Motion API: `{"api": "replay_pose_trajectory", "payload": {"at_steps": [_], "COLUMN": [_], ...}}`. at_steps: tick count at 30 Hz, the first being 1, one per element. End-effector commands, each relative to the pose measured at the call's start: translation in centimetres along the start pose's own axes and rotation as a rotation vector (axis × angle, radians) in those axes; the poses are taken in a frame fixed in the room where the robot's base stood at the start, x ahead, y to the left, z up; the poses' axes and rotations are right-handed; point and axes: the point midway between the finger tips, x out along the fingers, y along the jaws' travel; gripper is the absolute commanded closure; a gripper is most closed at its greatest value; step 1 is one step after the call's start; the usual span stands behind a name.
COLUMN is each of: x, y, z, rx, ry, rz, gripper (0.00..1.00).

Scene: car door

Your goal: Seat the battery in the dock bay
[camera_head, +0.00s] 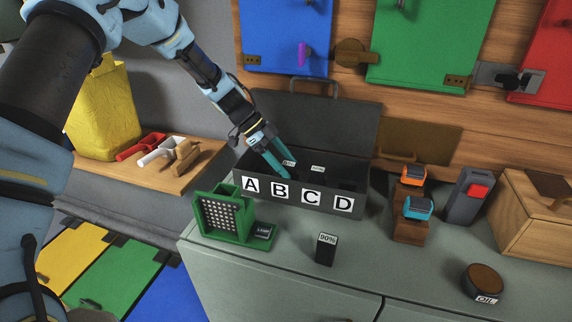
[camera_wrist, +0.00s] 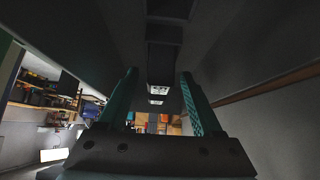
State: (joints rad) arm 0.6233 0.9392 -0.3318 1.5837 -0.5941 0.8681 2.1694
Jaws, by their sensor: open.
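A small dark battery (camera_head: 325,249) labelled 90% stands upright on the grey counter, in front of a dark open box (camera_head: 358,180) lettered A, B, C, D. White labels show inside the box, one (camera_head: 317,168) right of my fingers. My gripper (camera_head: 290,171) points down into the box behind letters A and B, its teal fingers apart. In the wrist view my gripper (camera_wrist: 158,73) is open, with pale labels (camera_wrist: 157,89) visible beyond its fingers. I see nothing held. A green unit (camera_head: 225,216) with a perforated panel and a base labelled LAMP stands front left. I cannot tell which thing is the dock bay.
The box's raised lid (camera_head: 325,122) stands behind. To the right are a wooden stand (camera_head: 408,229) with orange and blue-topped items, a grey device (camera_head: 469,200) with a red part, a wooden box (camera_head: 535,220) and a round OIL tin (camera_head: 483,279). The counter around the 90% battery is clear.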

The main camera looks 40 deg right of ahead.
Motion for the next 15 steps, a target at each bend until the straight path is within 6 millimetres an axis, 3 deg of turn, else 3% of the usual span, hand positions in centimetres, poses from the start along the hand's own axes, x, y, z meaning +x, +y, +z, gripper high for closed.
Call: {"api": "replay_pose_trajectory", "payload": {"at_steps": [15], "x": [-9.8], "y": [-0.1], "z": [0.2], "rx": [0.0], "ry": [-0.002], "rz": [-0.005], "gripper": [0.33]}}
